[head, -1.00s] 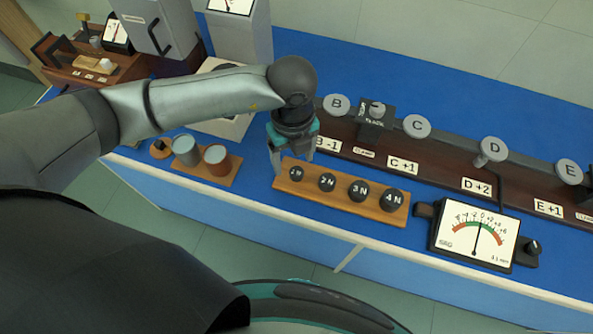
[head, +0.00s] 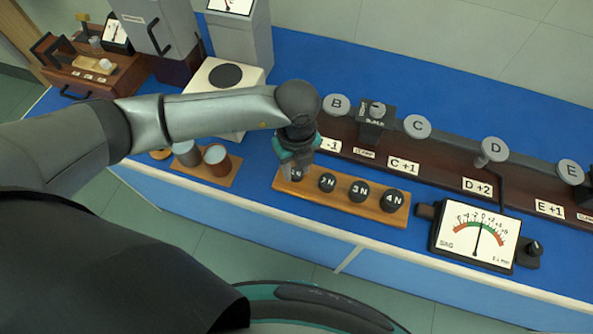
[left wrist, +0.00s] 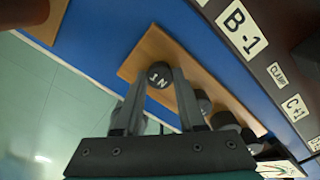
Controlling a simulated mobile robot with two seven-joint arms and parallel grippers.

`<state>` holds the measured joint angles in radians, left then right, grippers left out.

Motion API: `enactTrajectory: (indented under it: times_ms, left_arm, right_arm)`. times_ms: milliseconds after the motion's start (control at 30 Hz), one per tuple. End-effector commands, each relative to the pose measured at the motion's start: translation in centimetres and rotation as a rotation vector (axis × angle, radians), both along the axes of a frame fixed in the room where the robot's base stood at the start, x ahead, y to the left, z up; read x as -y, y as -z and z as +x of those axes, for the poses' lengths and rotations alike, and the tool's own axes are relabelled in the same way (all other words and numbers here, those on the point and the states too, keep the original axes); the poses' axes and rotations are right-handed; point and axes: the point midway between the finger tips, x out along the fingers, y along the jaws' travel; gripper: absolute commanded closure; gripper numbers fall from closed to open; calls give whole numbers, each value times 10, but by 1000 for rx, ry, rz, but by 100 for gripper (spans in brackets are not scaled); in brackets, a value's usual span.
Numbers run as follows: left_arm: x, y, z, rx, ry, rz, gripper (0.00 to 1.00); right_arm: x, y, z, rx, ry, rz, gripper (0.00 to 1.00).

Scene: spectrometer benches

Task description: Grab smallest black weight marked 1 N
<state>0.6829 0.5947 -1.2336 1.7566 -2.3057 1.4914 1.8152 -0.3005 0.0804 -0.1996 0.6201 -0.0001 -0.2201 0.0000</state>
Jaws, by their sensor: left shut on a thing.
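The smallest black weight, marked 1 N, sits at the left end of a wooden tray (head: 335,205). My left gripper (head: 294,176) is lowered over it and hides most of it in the head view. In the left wrist view the 1 N weight (left wrist: 159,75) shows between the two fingertips, and the gripper is shut on it. The weights marked 2 N (head: 327,182), 3 N (head: 359,191) and 4 N (head: 392,199) stand in a row to its right, each larger. My right gripper is not in view.
A dark rail with labelled discs, such as C (head: 417,126), runs behind the tray. A dial meter (head: 477,236) stands to the right. Two metal cylinders on a small board (head: 228,176) stand to the left. Blue bench top (head: 450,85) behind the rail is clear.

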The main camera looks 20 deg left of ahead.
Motion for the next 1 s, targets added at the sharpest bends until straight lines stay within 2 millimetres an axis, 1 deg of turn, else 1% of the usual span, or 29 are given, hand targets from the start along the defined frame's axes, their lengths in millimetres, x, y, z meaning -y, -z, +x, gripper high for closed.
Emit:
enactTrajectory:
  times_ms: [33, 200, 267, 633, 767, 867, 1000]
  left_arm:
    - [0, 0, 0, 0, 0, 0, 75]
    - [0, 0, 0, 1, 0, 1, 94]
    - [0, 0, 0, 1, 0, 1, 100]
    - [0, 0, 0, 1, 0, 0, 100]
    - [0, -4, 1, 2, -1, -1, 100]
    - [0, -12, 1, 3, -1, -2, 100]
    - [0, -33, 1, 4, 1, -2, 100]
  right_arm:
    - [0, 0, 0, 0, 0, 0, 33]
    - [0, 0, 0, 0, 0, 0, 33]
    - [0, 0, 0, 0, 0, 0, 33]
    - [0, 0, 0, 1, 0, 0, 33]
    - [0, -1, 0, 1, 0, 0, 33]
    - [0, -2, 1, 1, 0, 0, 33]
    - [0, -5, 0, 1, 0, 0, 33]
